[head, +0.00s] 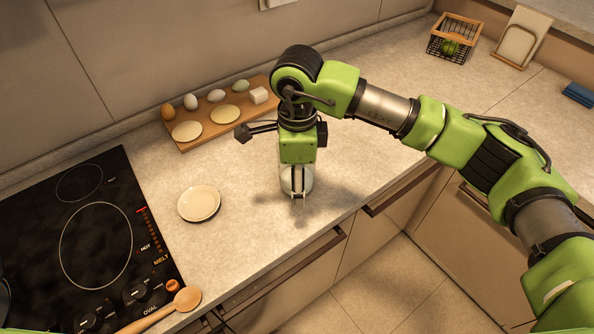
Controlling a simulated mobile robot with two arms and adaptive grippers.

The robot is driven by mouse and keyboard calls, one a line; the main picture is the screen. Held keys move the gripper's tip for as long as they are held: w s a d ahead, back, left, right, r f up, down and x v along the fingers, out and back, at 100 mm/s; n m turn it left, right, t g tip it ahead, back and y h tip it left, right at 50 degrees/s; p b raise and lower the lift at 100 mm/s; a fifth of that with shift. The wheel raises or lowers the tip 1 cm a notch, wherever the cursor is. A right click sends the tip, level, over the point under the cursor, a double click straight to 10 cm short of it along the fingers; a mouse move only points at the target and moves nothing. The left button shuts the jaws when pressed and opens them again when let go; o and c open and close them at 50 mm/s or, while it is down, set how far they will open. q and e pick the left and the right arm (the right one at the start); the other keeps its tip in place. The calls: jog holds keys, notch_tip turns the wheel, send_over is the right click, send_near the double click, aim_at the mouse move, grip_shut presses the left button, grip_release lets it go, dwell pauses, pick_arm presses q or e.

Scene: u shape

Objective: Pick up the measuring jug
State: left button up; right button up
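A pale, clear-looking vessel, which appears to be the measuring jug (308,183), stands on the counter in the middle of the head view. My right gripper (298,192) points down directly over it and hides most of it. The fingers overlap the jug in the picture. I cannot tell whether they touch it, or whether they are open or shut. The jug's handle and spout cannot be made out. My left gripper is not in view.
A white plate (199,203) lies left of the jug. Behind is a wooden board (192,143) with several eggs, pale discs and a white block. A black cooktop (70,230) and wooden spoon (187,299) are at left. A wire basket (453,37) stands far right. Counter right of the jug is clear.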

jog(key=shift+f+p, duration=0.3)
jog(key=shift+p, duration=0.05)
notch_tip(320, 180, down, 4)
jog(key=shift+w+r+p, duration=0.15)
jog(key=shift+p, duration=0.8)
jog(key=shift+f, duration=0.4)
jog(key=c, duration=1.3)
jog(key=shift+w, duration=0.1)
grip_shut()
jog(key=shift+r, duration=0.2)
